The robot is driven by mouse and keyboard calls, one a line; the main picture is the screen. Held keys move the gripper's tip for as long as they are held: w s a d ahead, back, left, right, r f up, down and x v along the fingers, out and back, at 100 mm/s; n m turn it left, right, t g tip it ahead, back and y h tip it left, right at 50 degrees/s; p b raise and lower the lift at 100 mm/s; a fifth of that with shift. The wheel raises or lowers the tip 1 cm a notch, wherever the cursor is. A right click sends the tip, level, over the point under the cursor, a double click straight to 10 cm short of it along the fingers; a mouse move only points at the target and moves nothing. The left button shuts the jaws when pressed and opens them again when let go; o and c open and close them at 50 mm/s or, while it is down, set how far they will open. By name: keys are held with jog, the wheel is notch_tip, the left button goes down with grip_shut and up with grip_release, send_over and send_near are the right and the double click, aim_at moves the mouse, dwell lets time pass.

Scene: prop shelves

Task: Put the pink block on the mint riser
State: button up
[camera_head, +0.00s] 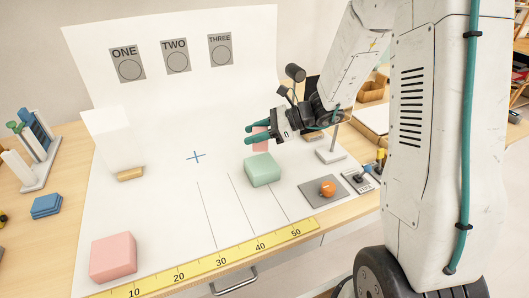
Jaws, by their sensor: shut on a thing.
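A pink block (261,146) is partly hidden by the teal fingers of my gripper (254,134), which is shut on it. It is at the mint riser (263,169), a pale green rounded block on the white board right of centre. The pink block appears just above or behind the riser's back edge; I cannot tell whether they touch. A larger pink rounded block (113,258) stands at the front left of the board, away from my gripper.
A yellow ruler (210,273) runs along the front. An orange knob (327,188) sits on a grey pad right of the riser. A white upright panel (118,140) and blue blocks (46,206) are at left. The board's middle, around the blue cross (196,156), is clear.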

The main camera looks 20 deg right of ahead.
aim_at(256, 150)
jog(key=shift+f, duration=3.05)
jog(key=o, duration=1.1)
jog(key=shift+f, duration=0.1)
